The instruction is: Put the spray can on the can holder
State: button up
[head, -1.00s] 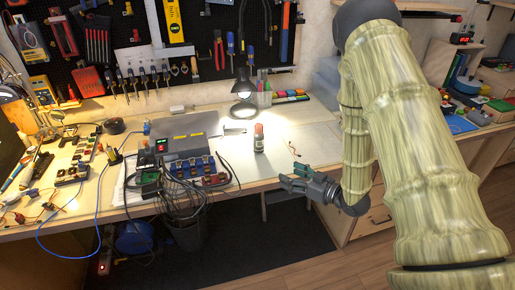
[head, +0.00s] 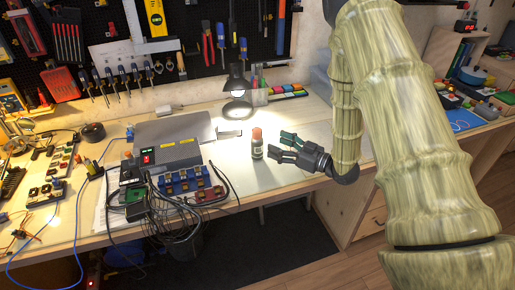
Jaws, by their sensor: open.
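The spray can (head: 257,144) is a small dark can with a pale label and an orange-red cap. It stands upright on the workbench (head: 262,178), right of the electronics. My gripper (head: 274,145) is just right of the can, its two fingers apart and pointing left toward it. The fingertips are close to the can; I cannot tell whether they touch it. I cannot make out a can holder for certain in this view.
A desk lamp (head: 236,93) stands behind the can. A power supply (head: 162,155) and a blue-edged terminal block (head: 190,184) with cables lie to the left. The pegboard (head: 190,40) with tools rises behind. Bench space in front of the can is clear.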

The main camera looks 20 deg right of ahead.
aim_at(261, 138)
jog(key=p+x, duration=0.1)
jog(key=x, duration=0.8)
jog(key=shift+w+f+p, duration=0.1)
jog(key=shift+p, duration=0.2)
grip_shut()
